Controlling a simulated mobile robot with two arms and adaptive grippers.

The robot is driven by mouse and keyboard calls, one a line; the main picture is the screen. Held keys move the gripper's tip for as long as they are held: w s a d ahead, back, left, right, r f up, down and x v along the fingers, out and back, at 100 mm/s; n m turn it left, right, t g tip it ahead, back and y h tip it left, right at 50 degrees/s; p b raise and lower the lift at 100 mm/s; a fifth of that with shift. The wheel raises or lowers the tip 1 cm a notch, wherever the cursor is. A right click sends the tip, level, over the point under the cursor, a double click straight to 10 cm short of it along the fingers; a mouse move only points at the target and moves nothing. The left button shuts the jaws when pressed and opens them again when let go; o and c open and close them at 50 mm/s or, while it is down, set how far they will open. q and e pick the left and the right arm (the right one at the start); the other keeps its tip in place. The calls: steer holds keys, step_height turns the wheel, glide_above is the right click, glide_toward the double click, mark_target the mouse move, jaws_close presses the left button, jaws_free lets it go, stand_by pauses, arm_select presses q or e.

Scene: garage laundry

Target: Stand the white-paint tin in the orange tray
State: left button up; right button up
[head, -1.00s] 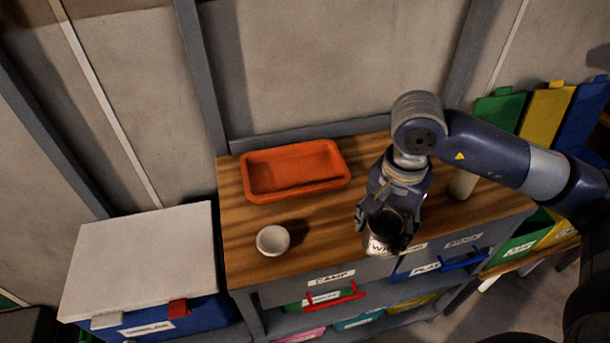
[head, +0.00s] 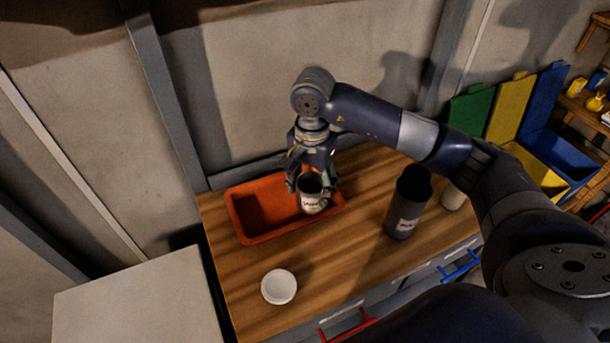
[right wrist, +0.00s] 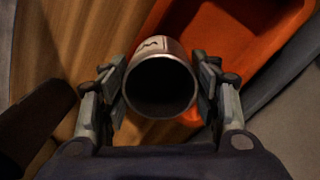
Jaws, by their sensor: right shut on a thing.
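The white-paint tin (head: 313,202) is a small open-topped can with a white label. My right gripper (head: 313,184) is shut on it and holds it upright at the right end of the orange tray (head: 238,219). In the right wrist view the tin (right wrist: 160,88) sits between the two fingers, its dark opening facing the camera, with the orange tray (right wrist: 225,62) beyond it to the right. I cannot tell whether the tin's base touches the tray. The left part of the tray is empty. My left gripper is not in view.
The wooden bench top (head: 350,240) is clear between bowl and bottle.

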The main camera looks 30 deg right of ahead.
mark_target(307, 182)
steer(key=w, duration=0.2)
steer(key=w+d+p, duration=0.1)
steer(key=w, duration=0.1)
steer(key=shift+f, duration=0.1)
steer(key=f+p, duration=0.1)
steer(key=f, duration=0.1)
steer(key=shift+w+d+f+p, duration=0.1)
steer(key=shift+w+f+p, duration=0.2)
steer(key=shift+p, duration=0.1)
steer(key=shift+f, duration=0.7)
steer(key=o, duration=1.1)
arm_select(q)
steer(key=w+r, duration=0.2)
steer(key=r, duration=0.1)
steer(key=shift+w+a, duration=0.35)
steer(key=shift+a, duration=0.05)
arm_select(e)
steer(key=shift+o, duration=0.2)
